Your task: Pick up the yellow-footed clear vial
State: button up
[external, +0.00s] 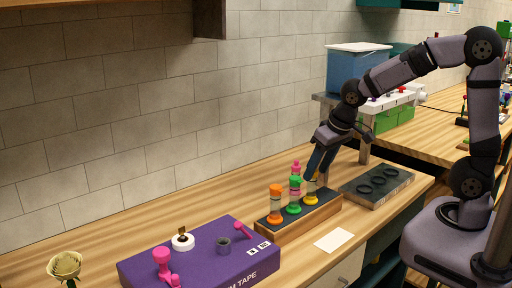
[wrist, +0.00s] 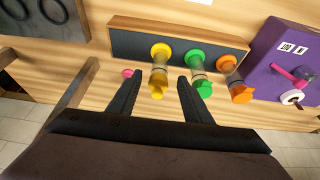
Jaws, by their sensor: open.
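The yellow-footed clear vial (external: 311,199) stands upright at the right end of a dark-topped wooden rack (external: 270,236). In the wrist view the vial (wrist: 158,72) shows between the two fingers, its yellow foot on the rack side and a yellow top nearer the camera. My gripper (external: 317,175) is open and tilted down at the vial's upper part, hiding some of it; the fingers (wrist: 160,80) show a gap on both sides. I cannot tell whether either finger touches it. A green-footed vial (external: 293,208) and an orange-footed vial (external: 275,219) stand beside it to the left.
A pink-topped item (external: 296,165) stands behind the green vial. A dark tray with rings (external: 376,183) lies right of the rack. A purple box (external: 190,265) with pink items is at the left. A white card (external: 333,240) lies in front.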

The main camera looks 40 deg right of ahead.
aim_at(311, 187)
jog(key=shift+p+x, duration=1)
jog(key=shift+x, duration=1.55)
jog(key=shift+d, duration=0.1)
jog(key=shift+w, duration=0.1)
grip_shut()
